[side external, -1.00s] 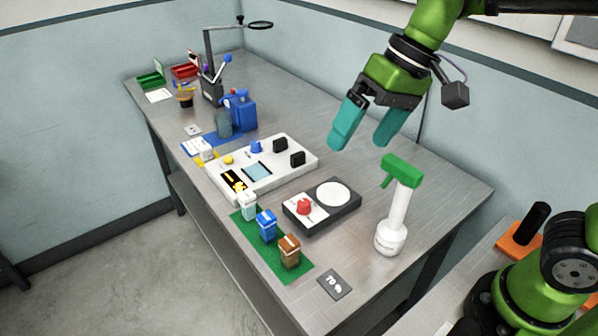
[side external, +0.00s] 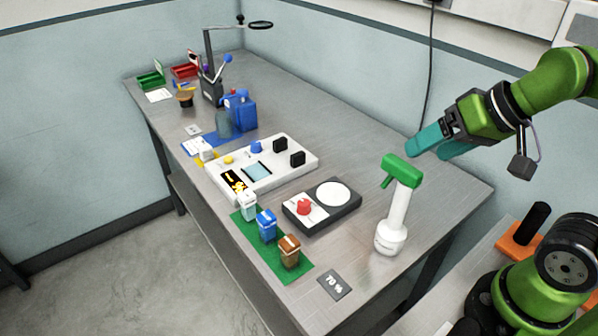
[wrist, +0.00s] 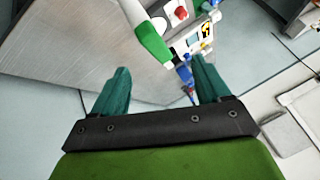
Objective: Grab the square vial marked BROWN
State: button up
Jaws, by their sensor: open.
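A brown square vial (side external: 289,252) stands on the near end of a green mat (side external: 291,271), towards the front edge of the table. A blue vial (side external: 267,225) and a white vial (side external: 247,205) stand in line behind it on the same mat. Any writing on the vials is too small to read. My gripper (side external: 428,149) is open and empty, raised behind the spray bottle and well away from the brown vial. In the wrist view, my gripper (wrist: 158,85) shows its two teal fingers spread apart with nothing between them.
A white spray bottle (side external: 394,225) with a green head stands between my gripper and the vials. It also shows in the wrist view (wrist: 153,38). A stirrer plate (side external: 321,206) with a red knob and a white control box (side external: 280,172) stand beside the mat.

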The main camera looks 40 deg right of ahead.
jog(key=shift+c, duration=0.8)
jog(key=n+g+h, duration=0.2)
jog(key=n+g, duration=0.2)
jog(key=g, duration=0.3)
send_over(290, 253)
jog(key=w, duration=0.2)
notch_tip(290, 253, down, 7)
jog(key=f, duration=1.1)
jog(key=d+f, duration=0.1)
jog(key=f, duration=0.4)
jog(key=shift+s+f, duration=0.2)
jog(key=shift+f, duration=0.15)
